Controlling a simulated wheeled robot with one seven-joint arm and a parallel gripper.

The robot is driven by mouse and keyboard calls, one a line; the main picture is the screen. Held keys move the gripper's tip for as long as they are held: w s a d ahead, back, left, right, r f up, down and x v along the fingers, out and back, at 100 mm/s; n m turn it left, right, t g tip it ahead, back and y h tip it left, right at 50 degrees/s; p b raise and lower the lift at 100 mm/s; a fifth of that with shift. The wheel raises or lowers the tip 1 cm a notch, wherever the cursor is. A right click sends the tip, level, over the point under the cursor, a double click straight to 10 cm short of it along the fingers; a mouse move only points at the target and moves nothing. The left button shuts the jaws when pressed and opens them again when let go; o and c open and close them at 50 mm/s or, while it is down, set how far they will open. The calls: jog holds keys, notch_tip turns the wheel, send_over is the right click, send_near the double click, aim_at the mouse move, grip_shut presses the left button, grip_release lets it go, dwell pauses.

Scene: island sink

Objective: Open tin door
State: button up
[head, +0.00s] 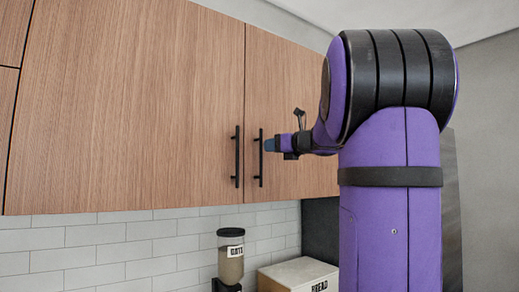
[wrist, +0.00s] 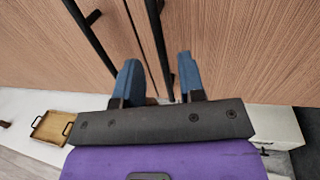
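A wood-grain wall cabinet has a left door (head: 130,110) and a right door (head: 290,85), both closed, each with a vertical black bar handle beside the central seam. The right door's handle (head: 261,157) is right at my gripper (head: 269,145), partly hidden in the head view by the fingertips. In the wrist view my gripper (wrist: 159,78) is open, with blue fingers wide apart. The right handle (wrist: 159,40) runs between them, nearer the right finger. The left door's handle (wrist: 90,35) lies outside the left finger. I see nothing marked as tin.
Below the cabinet are a jar dispenser labelled "OATS" (head: 231,257) and a cream bread box (head: 300,274). A wooden tray (wrist: 53,128) shows lower left in the wrist view. My arm covers the right of the head view. The space before the left door is clear.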

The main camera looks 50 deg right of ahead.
jog(key=w, duration=0.6)
jog(key=shift+d, duration=0.15)
grip_shut()
